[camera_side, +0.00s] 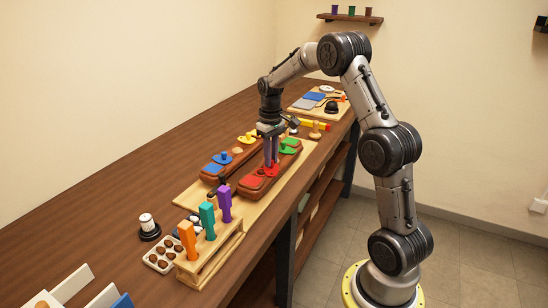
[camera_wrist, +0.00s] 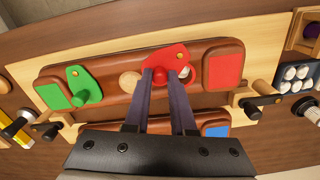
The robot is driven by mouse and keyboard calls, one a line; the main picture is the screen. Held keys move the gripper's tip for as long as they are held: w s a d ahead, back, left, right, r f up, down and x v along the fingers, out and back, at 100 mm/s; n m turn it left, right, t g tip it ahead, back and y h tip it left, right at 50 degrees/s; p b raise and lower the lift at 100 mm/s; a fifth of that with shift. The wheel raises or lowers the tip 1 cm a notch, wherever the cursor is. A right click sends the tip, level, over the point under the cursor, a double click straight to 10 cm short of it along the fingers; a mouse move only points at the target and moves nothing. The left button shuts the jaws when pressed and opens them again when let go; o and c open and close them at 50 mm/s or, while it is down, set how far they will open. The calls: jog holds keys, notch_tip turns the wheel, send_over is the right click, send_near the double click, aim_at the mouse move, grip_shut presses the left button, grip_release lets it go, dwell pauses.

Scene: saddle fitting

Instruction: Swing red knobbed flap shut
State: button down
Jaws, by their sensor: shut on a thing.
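The red flap (camera_wrist: 165,57) with its round red knob lies on a brown wooden saddle block (camera_wrist: 205,45) in the wrist view. My gripper (camera_wrist: 162,78) is shut on the red knob, with its two dark fingers on either side of it. A white round spot (camera_wrist: 184,72) shows partly beside the flap, and a pale wooden disc (camera_wrist: 130,80) lies to its left. In the side view the red flap (camera_side: 271,170) sits under my gripper (camera_side: 271,163), between a red pad (camera_side: 252,182) and the green parts. The fingers hide part of the flap.
A green knobbed flap (camera_wrist: 84,85) and green pad (camera_wrist: 53,96) share the block; a red pad (camera_wrist: 222,69) is right. A second block with blue (camera_side: 216,165) and yellow (camera_side: 247,139) parts lies alongside. A rack with upright coloured pegs (camera_side: 207,218) stands in front.

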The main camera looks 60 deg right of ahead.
jog(key=n, duration=0.2)
jog(key=w+n, duration=0.1)
jog(key=a+n, duration=0.1)
jog(key=n, duration=0.1)
jog(key=shift+w+a+r+n, duration=0.1)
jog(key=shift+w+n, duration=0.05)
jog(key=shift+n, duration=0.15)
jog(key=n, duration=0.1)
jog(key=a+n, duration=0.1)
jog(key=n, duration=0.1)
jog(key=shift+w, duration=0.15)
jog(key=shift+a+n, duration=0.2)
jog(key=shift+n, duration=0.6)
jog(key=shift+a+n, duration=0.15)
jog(key=shift+n, duration=0.65)
jog(key=c, duration=0.8)
grip_release()
jog(key=shift+o, duration=0.2)
notch_tip(320, 180, up, 14)
